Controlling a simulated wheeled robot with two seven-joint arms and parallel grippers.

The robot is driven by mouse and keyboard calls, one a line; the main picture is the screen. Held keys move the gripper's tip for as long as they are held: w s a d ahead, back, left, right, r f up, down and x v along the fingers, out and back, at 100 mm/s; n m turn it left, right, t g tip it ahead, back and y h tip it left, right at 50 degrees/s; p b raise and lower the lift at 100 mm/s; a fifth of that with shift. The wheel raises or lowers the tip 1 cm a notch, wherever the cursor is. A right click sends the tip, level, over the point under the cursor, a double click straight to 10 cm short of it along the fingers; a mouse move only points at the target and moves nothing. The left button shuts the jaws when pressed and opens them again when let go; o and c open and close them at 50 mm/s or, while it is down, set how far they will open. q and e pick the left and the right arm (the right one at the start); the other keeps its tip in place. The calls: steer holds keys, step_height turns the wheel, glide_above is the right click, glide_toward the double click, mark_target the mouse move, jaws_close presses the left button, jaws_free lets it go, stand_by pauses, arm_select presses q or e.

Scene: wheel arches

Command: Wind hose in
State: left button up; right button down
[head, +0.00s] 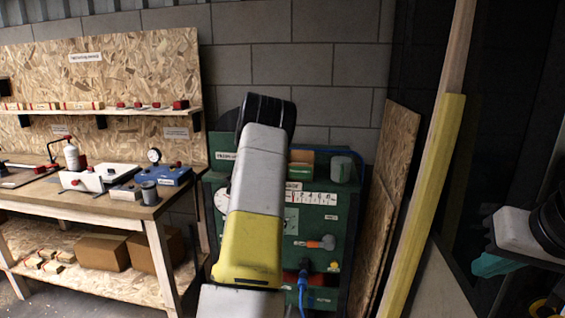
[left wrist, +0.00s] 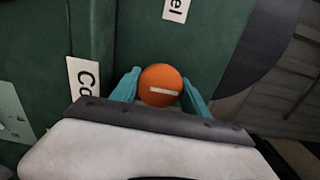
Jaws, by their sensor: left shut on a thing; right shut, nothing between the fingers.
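In the left wrist view, the teal fingers of my left gripper (left wrist: 160,90) are shut on a round orange knob (left wrist: 160,78) with a white bar on its face. Dark green panels lie behind it; one label is partly cut off and ends in "el". In the head view my left arm covers the middle of the green cabinet (head: 330,222) and hides my left gripper. A blue hose (head: 302,284) hangs down the cabinet's lower front. The reel itself I cannot make out clearly. My right gripper (head: 486,266) is shut and empty at the right, away from the cabinet.
A workbench (head: 130,208) with tools stands at the left, with cardboard boxes (head: 103,252) on its lower shelf. An orange-and-grey part (head: 322,242) sits on the cabinet front. Boards (head: 390,180) and a yellow-wrapped post (head: 428,200) lean right of the cabinet.

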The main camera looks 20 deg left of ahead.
arm_select(q)
steer(key=shift+d+f, duration=0.1)
steer(key=o, duration=1.4)
steer(key=shift+c, duration=0.2)
steer(key=shift+s, duration=0.1)
steer(key=v, duration=0.7)
steer(key=shift+s, duration=0.3)
